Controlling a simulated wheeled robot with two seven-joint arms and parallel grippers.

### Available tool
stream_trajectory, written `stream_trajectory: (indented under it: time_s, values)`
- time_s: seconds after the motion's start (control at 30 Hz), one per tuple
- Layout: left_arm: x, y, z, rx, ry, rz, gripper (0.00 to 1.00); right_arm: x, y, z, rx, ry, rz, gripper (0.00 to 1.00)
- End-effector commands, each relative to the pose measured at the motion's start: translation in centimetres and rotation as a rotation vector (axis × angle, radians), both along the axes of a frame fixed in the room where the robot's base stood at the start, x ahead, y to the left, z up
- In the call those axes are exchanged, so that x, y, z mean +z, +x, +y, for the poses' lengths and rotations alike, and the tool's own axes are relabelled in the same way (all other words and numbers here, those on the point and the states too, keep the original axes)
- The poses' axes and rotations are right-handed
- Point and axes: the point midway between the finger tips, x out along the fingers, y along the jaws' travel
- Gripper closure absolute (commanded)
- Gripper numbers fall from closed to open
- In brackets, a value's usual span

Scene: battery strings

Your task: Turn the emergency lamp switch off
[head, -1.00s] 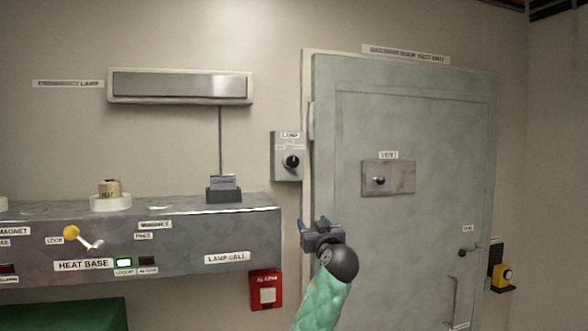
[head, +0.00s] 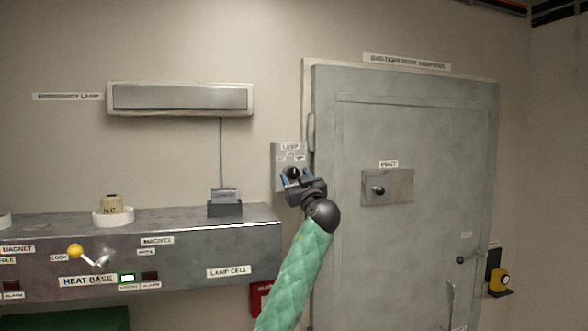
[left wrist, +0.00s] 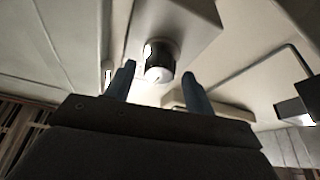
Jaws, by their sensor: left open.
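The lamp switch is a grey box (head: 279,157) labelled LAMP on the wall left of the door, with a dark round knob (head: 292,173). My left gripper (head: 296,178) is open just in front of the knob and covers part of the box. In the left wrist view the knob (left wrist: 160,62) shows ahead of and between the two fingers (left wrist: 160,80); I cannot tell whether they touch it. The emergency lamp (head: 180,98), a long wall fixture, looks unlit. My right gripper is not in view.
A grey door (head: 430,230) with a vent plate (head: 400,187) is to the right. A metal bench (head: 190,255) is at lower left, bearing the lamp cell (head: 225,208). A red alarm box (head: 258,298) is partly hidden behind my left arm.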

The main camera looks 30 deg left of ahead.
Motion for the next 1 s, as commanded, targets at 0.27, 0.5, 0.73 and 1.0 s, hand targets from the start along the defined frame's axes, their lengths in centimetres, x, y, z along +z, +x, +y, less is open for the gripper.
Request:
stream_trajectory:
  time_s: [0.27,0.5,0.73,1.0]
  values:
    - [0.8,1.1,1.5,0.001,0.001,0.002,0.46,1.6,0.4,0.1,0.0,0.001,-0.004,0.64]
    - [0.7,1.2,1.6,0.0,0.001,0.001,0.46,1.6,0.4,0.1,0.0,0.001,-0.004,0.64]
    - [0.7,1.2,1.6,0.0,0.001,0.001,0.73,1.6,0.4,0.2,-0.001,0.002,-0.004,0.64]
    - [0.7,1.2,1.6,0.0,-0.001,-0.002,0.9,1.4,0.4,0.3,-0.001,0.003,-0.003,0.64]
